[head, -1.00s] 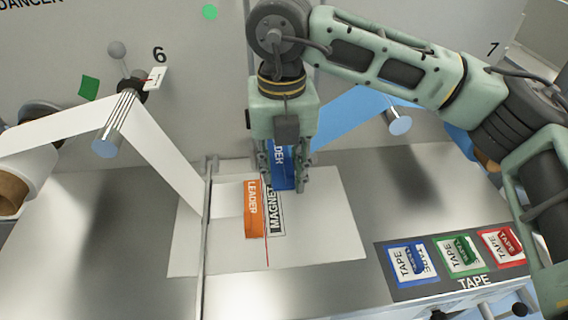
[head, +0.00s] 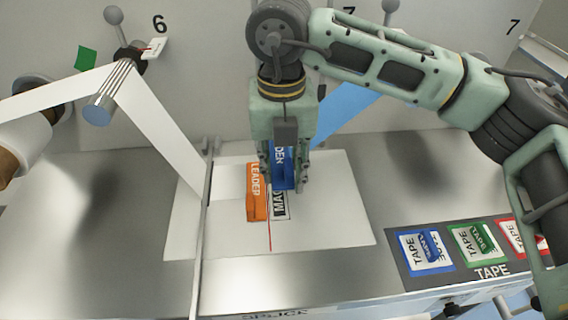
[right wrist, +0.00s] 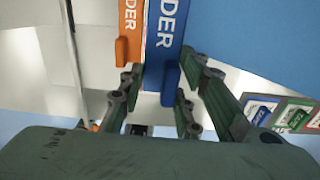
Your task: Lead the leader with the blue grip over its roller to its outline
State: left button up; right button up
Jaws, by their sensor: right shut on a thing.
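My right gripper (head: 284,180) is shut on the blue grip (head: 283,172) of a leader, above the white plate (head: 335,215). In the right wrist view, the blue grip (right wrist: 165,60) sits between the fingers. The leader's blue web (head: 345,110) runs up and right behind my arm, which hides its roller. The outline marked MAGNET (head: 281,207) lies on the plate just below the blue grip, partly covered by the gripper. I cannot tell whether the grip touches the plate. My left gripper is not in view.
A red line (head: 270,236) marks the plate. A thin upright bar (head: 203,230) stands left. Tape pads (head: 427,251) lie at right.

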aim_at(279, 177)
jog(key=shift+a+f+b, duration=0.15)
jog(key=shift+f+b, duration=0.5)
jog(key=shift+f, duration=0.2)
jog(key=shift+a+f+b, duration=0.15)
jog(key=shift+f+b, duration=0.5)
jog(key=shift+f, duration=0.2)
jog(key=shift+f+b, duration=0.4)
jog(key=shift+f, duration=0.1)
